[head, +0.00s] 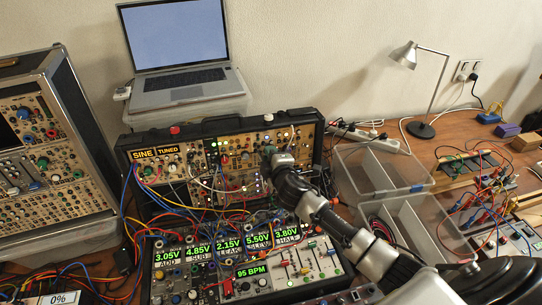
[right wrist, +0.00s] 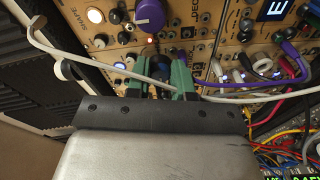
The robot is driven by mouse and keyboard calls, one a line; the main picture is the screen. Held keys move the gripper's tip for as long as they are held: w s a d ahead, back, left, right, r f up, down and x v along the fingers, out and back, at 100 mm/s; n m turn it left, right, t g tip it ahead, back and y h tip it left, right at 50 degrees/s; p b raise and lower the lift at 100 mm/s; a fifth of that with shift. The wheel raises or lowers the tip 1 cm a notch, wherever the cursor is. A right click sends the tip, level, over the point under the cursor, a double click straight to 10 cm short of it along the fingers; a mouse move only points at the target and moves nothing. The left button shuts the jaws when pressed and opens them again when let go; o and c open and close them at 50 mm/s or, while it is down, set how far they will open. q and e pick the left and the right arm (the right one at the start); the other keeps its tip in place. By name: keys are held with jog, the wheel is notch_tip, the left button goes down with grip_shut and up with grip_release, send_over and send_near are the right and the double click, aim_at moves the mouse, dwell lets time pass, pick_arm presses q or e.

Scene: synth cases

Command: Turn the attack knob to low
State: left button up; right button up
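My right gripper (head: 273,156) reaches the front panel of the synth case (head: 226,129) in the head view. In the right wrist view its two green fingers (right wrist: 158,76) stand apart on either side of a dark bluish knob (right wrist: 155,63). I cannot tell whether both fingers touch it. A white cable crosses in front of the fingers. The knob's label and pointer are hidden or too small to read, so I cannot tell if it is the attack knob. A large purple knob (right wrist: 149,15) sits just above. My left gripper is not in view.
Patch cables in many colours hang over the panel, close around the gripper. A laptop (head: 178,50) stands behind the case, and another synth case (head: 52,150) stands at left. Clear plastic bins (head: 376,172) and a lamp (head: 418,92) are at right.

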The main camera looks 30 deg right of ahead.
jog(key=o, duration=0.4)
jog(key=shift+o, duration=0.2)
jog(key=s+a+r+b, duration=0.1)
jog(key=s+b, duration=0.1)
jog(key=s, duration=0.8)
jog(key=shift+s+a, duration=0.25)
jog(key=shift+s, duration=0.1)
